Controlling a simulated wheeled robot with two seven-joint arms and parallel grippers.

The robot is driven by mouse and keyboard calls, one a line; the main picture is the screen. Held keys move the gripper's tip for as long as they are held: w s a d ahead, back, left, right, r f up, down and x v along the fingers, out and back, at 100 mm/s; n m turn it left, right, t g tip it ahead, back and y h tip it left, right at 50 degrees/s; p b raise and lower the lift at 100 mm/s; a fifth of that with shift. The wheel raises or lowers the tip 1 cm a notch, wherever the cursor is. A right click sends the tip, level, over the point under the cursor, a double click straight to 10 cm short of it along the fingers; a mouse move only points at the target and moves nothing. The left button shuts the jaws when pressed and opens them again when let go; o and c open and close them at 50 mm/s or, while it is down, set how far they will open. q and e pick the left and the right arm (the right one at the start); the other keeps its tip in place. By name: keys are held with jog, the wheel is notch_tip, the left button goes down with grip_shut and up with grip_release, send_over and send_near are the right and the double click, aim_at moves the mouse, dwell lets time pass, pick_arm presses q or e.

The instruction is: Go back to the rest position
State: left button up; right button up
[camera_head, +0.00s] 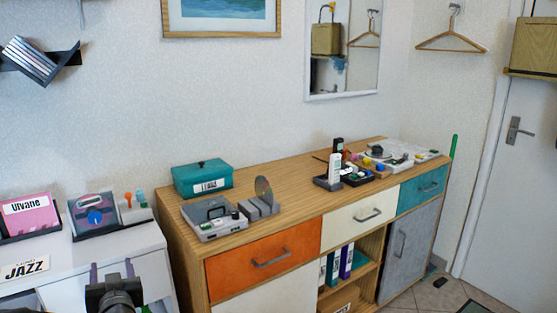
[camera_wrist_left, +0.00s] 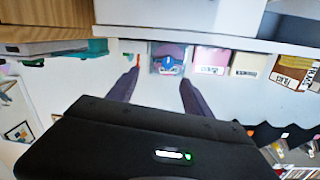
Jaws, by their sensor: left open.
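My left gripper (camera_head: 111,268) is at the lower left of the head view, in front of the white shelf unit (camera_head: 145,240). Its two dark fingers are apart with nothing between them. In the left wrist view my left gripper (camera_wrist_left: 160,72) also shows open and empty, and a clear case with a blue round part (camera_wrist_left: 168,62) appears beyond the fingertips. My right gripper is in neither view.
A wooden sideboard (camera_head: 290,215) holds a grey disc player (camera_head: 214,222), a disc in a grey stand (camera_head: 263,190), a teal box (camera_head: 203,180) and a dark tray of bottles (camera_head: 328,184). A pink case (camera_head: 30,215) stands on the white unit.

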pick_arm(q)
jog(key=s+d+f+m+g+h+p, duration=0.15)
jog(key=d+f+h, duration=0.35)
jog(key=d+f, duration=0.5)
jog(key=s+d+f+g+h+p, duration=0.2)
jog(key=s+d+f+g+h, duration=0.15)
jog(key=d+f, duration=0.65)
jog(key=s+d+f+g+h+p, duration=0.1)
jog(key=s+d+f+g+p, duration=0.1)
jog(key=s, duration=0.6)
jog(key=s+d+f+m+g+h+p, duration=0.1)
jog(key=s+d+f+g+h+p, duration=0.1)
jog(key=s+d+f, duration=0.4)
jog(key=s+d+f+g+h+p, duration=0.2)
jog(key=s+d+f+g, duration=0.2)
jog(key=s+d, duration=0.3)
jog(key=s, duration=0.4)
jog(key=shift+s+d+m+g+p, duration=0.25)
jog(key=shift+s+m+g+p, duration=0.05)
jog(key=shift+s+m+p, duration=0.1)
jog(key=shift+w, duration=0.1)
jog(key=shift+c, duration=0.6)
